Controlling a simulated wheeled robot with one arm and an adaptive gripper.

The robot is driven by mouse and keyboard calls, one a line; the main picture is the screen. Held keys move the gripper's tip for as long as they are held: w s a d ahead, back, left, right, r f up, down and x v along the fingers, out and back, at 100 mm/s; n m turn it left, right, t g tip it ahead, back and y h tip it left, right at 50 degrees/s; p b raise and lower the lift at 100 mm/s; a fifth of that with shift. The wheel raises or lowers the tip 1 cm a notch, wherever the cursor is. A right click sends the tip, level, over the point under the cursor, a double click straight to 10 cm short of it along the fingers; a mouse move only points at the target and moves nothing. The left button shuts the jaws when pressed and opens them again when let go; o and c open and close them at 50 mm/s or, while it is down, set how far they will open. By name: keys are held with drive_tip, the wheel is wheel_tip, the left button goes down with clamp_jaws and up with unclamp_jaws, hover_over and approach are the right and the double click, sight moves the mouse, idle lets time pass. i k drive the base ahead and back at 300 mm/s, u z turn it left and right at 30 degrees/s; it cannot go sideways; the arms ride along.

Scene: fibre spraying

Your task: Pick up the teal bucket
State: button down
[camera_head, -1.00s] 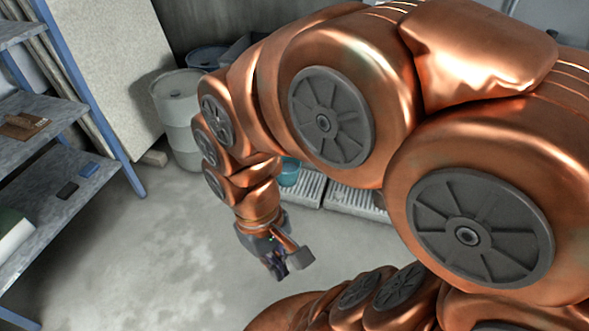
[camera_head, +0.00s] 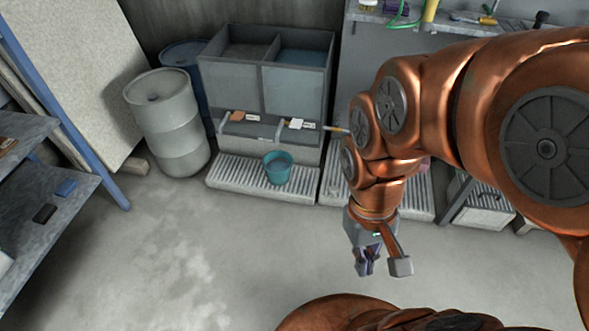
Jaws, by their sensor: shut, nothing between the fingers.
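The teal bucket (camera_head: 278,168) stands upright on a ribbed, pale grating platform (camera_head: 237,175) in front of a grey two-compartment tank. It is open at the top and in full view. My gripper (camera_head: 366,268) hangs at the end of my copper-coloured arm, to the right of the bucket and nearer to the camera. It points down over the bare floor, clear of the bucket. Its fingers are together and hold nothing.
The grey tank (camera_head: 263,82) stands behind the bucket. A pale drum (camera_head: 168,122) and a blue drum (camera_head: 190,58) stand to its left. A shelf rack (camera_head: 75,210) is at the far left. The concrete floor (camera_head: 200,255) in front of the grating is clear.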

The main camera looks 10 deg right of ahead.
sight(277, 164)
drive_tip(key=u, duration=0.4)
drive_tip(key=i, duration=1.2)
drive_tip(key=u, duration=0.55)
